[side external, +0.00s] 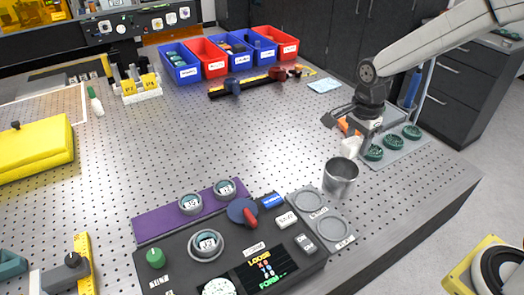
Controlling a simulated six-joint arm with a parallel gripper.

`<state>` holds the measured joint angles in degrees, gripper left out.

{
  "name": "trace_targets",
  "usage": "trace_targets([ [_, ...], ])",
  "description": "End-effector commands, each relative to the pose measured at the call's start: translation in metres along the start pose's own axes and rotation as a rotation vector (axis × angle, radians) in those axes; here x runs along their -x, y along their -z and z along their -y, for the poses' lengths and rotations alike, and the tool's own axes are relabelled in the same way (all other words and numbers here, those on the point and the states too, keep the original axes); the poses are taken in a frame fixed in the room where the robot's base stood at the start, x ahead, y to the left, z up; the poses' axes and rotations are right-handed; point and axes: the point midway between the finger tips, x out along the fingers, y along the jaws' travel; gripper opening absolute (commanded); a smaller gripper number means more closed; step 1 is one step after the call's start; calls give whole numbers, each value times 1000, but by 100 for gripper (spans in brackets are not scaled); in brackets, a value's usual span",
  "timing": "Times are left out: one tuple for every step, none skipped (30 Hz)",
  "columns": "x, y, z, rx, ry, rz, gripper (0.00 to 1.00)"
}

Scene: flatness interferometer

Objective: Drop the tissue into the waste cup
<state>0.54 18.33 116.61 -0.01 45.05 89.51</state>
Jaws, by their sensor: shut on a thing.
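My gripper (362,126) points down at the right side of the table, shut on a white tissue (350,147) that hangs below its fingers. The metal waste cup (340,177) stands upright just in front of and below the tissue. The tissue appears slightly behind and above the cup's rim. From this one view I cannot tell how far it is from the opening. The inside of the cup is only partly seen.
A grey tray with green round parts (391,142) lies right of the cup. A black control panel (225,250) and a grey plate with round recesses (322,214) are in front. Red and blue bins (213,67) stand at the back. The perforated table's middle (235,140) is clear.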

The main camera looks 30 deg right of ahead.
Motion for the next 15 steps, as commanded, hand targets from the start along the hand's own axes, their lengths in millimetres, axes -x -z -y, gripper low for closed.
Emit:
trace_targets([
  [0, 0, 0, 0, 0, 0, 7],
  [0, 0, 0, 0, 0, 0, 7],
  [0, 0, 0, 0, 0, 0, 7],
  [0, 0, 0, 0, 0, 0, 7],
  [0, 0, 0, 0, 0, 0, 7],
  [0, 0, 0, 0, 0, 0, 7],
  [0, 0, 0, 0, 0, 0, 64],
  [0, 0, 0, 0, 0, 0, 73],
  [0, 0, 0, 0, 0, 0, 86],
  [0, 0, 0, 0, 0, 0, 95],
  [0, 0, 0, 0, 0, 0, 95],
  [0, 0, 0, 0, 0, 0, 95],
  [0, 0, 0, 0, 0, 0, 95],
  [0, 0, 0, 0, 0, 0, 95],
  [0, 0, 0, 0, 0, 0, 95],
])
